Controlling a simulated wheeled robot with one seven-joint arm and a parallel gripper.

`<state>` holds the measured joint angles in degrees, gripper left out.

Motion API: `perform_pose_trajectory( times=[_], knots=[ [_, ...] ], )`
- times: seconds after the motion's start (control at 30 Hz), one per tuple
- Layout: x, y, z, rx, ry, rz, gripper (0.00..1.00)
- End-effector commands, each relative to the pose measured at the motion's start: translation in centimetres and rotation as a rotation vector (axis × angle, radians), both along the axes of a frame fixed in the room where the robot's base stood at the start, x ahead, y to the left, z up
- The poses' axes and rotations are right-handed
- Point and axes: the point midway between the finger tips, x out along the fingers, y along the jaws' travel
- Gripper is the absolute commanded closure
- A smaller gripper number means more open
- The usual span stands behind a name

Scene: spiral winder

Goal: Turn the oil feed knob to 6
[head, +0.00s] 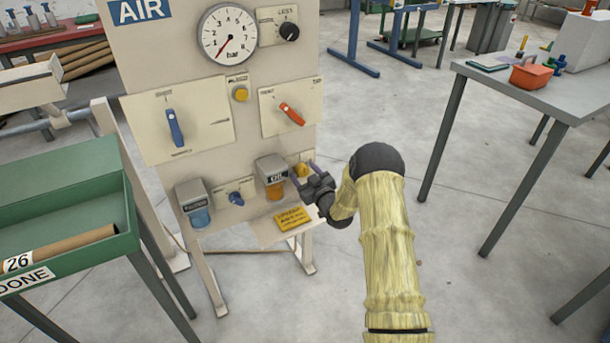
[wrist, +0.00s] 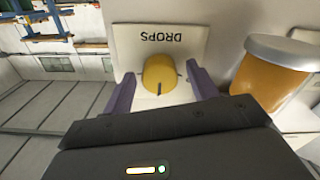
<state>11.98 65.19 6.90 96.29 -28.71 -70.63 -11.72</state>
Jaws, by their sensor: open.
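The oil feed knob (wrist: 160,72) is a small yellow knob with a dark line on it, on a pale plate marked DROPS (wrist: 160,37), upside down in the wrist view. The knob also shows in the head view (head: 301,169), beside the OIL unit (head: 272,170) with its amber bowl. My gripper (head: 303,169) is open in front of the panel. Its two purple fingers stand on either side of the knob, with a visible gap on each side in the wrist view. The scale numbers are not readable, so I cannot tell the setting.
The panel also carries a pressure gauge (head: 229,34), a blue lever (head: 174,127), a red lever (head: 292,114) and a second filter unit (head: 194,203). A yellow tag (head: 291,218) lies below the OIL unit.

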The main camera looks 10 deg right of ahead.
Motion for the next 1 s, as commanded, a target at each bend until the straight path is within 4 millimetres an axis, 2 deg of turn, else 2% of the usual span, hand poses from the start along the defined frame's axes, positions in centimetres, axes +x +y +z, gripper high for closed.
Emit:
perform_pose_trajectory(
  times=[0.07, 0.3, 0.67, 1.0],
  knots=[
    [-0.02, -0.02, -0.01, 0.0, 0.0, 0.0, 0.41],
    [-0.04, -0.04, -0.01, 0.0, 0.0, 0.0, 0.86],
    [-0.05, -0.09, -0.03, 0.03, 0.011, -0.001, 0.86],
    [-0.06, -0.17, -0.08, 0.196, 0.065, -0.003, 0.86]
  ],
)
